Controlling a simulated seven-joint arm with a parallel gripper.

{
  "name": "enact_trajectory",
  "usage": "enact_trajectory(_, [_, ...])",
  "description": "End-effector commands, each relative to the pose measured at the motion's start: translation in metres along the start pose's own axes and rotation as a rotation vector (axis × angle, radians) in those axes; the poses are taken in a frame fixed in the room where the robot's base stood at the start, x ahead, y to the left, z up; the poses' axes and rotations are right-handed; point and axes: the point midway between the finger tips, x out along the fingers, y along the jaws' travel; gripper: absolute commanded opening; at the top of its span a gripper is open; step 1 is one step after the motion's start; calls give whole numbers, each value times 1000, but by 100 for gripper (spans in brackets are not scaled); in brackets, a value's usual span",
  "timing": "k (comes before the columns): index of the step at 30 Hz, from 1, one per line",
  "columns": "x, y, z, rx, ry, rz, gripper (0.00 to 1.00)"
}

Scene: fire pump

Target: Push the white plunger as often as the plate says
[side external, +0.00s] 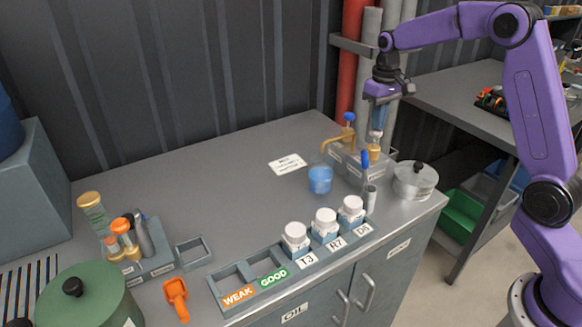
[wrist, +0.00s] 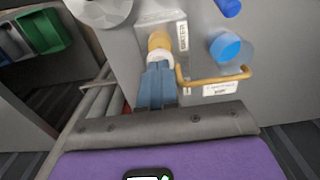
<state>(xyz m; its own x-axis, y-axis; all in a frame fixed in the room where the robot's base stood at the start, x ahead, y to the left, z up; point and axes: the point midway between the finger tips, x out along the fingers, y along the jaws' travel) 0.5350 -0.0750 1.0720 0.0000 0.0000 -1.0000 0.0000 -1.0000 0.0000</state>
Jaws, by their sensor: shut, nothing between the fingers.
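The pump (side external: 345,163) is a grey box with a brass spout and a blue-topped knob, at the back right of the bench. Its white plunger (side external: 376,135) stands upright in a brass collar; it also shows in the wrist view (wrist: 160,57). My gripper (side external: 378,124) points down, shut and empty, directly over the plunger. In the wrist view its blue fingertips (wrist: 159,67) overlap the plunger's top; I cannot tell whether they touch. The white plate (side external: 288,164) lies flat on the bench; its print is too small to read.
A blue cup (side external: 320,180) stands below the spout. White bottles (side external: 325,222) sit in a labelled rack in front. Red and grey pipes (side external: 353,70) rise behind the pump. The middle bench is clear.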

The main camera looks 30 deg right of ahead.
Motion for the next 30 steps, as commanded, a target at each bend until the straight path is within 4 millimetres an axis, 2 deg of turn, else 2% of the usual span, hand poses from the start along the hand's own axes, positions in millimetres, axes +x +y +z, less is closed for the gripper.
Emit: enact_trajectory(30, [36, 0, 1, -1, -3, 0, 0])
